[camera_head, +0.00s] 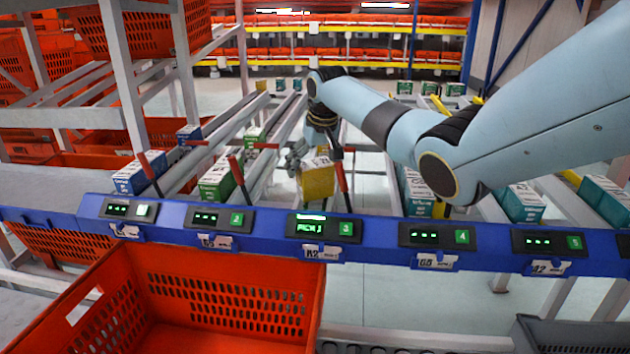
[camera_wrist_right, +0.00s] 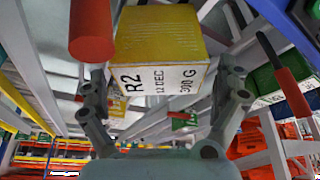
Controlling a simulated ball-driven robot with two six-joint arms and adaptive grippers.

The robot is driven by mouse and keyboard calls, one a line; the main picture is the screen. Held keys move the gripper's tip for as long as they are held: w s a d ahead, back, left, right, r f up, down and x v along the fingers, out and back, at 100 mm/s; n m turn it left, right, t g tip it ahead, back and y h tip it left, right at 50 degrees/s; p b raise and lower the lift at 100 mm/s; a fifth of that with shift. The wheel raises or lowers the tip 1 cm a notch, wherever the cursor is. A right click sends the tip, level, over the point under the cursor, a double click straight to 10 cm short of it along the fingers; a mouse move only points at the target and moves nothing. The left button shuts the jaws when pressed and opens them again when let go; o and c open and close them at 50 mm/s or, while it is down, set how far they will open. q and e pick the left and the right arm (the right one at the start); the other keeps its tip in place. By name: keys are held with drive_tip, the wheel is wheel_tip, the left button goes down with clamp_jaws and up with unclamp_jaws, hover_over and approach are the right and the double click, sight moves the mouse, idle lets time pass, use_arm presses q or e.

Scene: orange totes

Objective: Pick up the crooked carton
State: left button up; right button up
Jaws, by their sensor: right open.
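The yellow carton (camera_head: 318,182), with a white label face, sits askew in the third lane behind the blue rail. In the right wrist view the carton (camera_wrist_right: 160,38) shows its print "R2", "12 DEC" and "300 G", and it is turned at an angle. My right gripper (camera_head: 316,152) reaches down over the lane at the carton's far side. Its fingers are open, one on each side of the carton's labelled face; I cannot tell whether they touch it. My left gripper is out of view.
A red divider rod (camera_head: 341,177) stands close beside the carton, and another (camera_head: 237,172) stands to its left. Green cartons (camera_head: 217,180) and blue cartons (camera_head: 140,174) fill other lanes. The blue rail (camera_head: 375,240) with lit displays runs in front. An orange tote (camera_head: 230,295) stands below.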

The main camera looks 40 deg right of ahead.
drive_tip(key=c, duration=1.3)
